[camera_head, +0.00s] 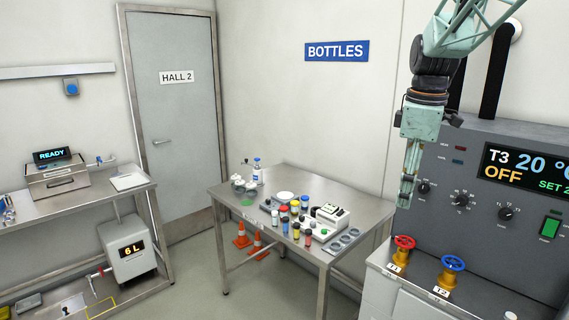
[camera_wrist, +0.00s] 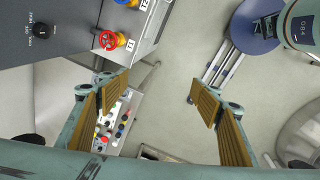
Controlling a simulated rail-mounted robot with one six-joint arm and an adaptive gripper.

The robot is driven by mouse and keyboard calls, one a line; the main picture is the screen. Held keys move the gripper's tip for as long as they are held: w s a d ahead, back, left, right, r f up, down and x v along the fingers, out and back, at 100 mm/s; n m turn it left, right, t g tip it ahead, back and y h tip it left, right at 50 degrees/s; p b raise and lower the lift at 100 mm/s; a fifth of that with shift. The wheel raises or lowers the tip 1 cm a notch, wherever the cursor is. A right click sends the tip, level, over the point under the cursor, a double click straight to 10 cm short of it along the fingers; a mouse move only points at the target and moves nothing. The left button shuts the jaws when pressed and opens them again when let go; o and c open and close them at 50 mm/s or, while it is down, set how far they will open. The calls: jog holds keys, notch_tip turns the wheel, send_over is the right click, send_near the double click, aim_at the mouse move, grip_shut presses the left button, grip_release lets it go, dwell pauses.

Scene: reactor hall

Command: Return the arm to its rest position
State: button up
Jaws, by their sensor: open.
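My gripper (camera_head: 408,188) hangs pointing down from my teal arm at the right of the head view, in front of the grey control panel and above the red valve wheel (camera_head: 404,243). In the wrist view my gripper (camera_wrist: 158,98) has its two tan-padded fingers spread wide apart. Nothing is between them but a view down to the floor and the far table. The gripper holds nothing and touches nothing that I can see.
The control panel (camera_head: 460,175) reads T3 20 and OFF. A blue valve wheel (camera_head: 453,263) stands beside the red one. A steel table (camera_head: 335,255) holds several bottles and trays. Orange cones (camera_head: 257,244) stand beneath it. A left bench (camera_head: 80,200) carries a READY box (camera_head: 58,182).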

jog(key=s+a+r+m+t+b, duration=0.1)
jog(key=s+a+m, duration=0.25)
jog(key=s, duration=0.85)
jog(key=s+a+r+m+b, duration=0.25)
jog(key=s+a, duration=0.25)
jog(key=s, duration=0.6)
jog(key=s+a+f+m, duration=0.1)
jog(key=s+f+m, duration=0.2)
jog(key=s, duration=0.7)
jog(key=s+a+f+m+t+b, duration=0.1)
jog(key=s+f, duration=0.4)
jog(key=s, duration=0.5)
jog(key=shift+s+a+m, duration=0.15)
jog(key=shift+a+m, duration=0.35)
jog(key=shift+m, duration=0.5)
jog(key=shift+d, duration=0.15)
